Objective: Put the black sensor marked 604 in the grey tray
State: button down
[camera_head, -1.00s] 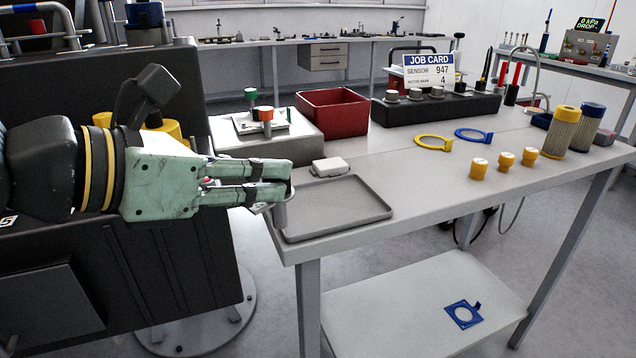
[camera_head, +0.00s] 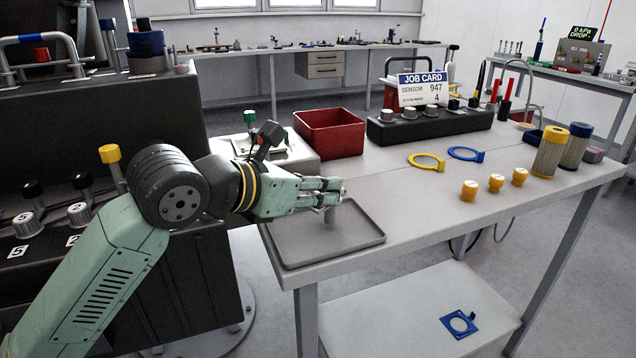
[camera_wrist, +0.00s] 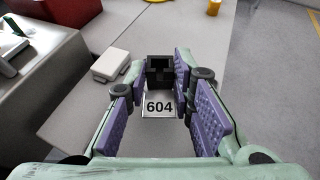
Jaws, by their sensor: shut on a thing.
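The sensor marked 604 (camera_wrist: 160,104) shows its white label and black top between the purple finger pads in the wrist view. My gripper (camera_wrist: 160,98) is shut on it. In the head view my gripper (camera_head: 330,191) is over the back part of the grey tray (camera_head: 330,252), and a grey cylindrical part of the sensor (camera_head: 330,213) hangs below the fingertips. I cannot tell whether the sensor's lower end touches the tray floor. The visible tray floor is otherwise bare.
A white block (camera_wrist: 110,66) lies left of my fingers in the wrist view. A red bin (camera_head: 330,135) stands behind the tray. Yellow-capped parts (camera_head: 497,184) stand at the right; the table between is clear.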

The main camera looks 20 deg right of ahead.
jog(key=shift+f, duration=0.3)
jog(key=shift+f+b, duration=0.3)
jog(key=shift+b, duration=0.2)
jog(key=c, duration=1.4)
grip_release()
jog(key=shift+r, duration=0.1)
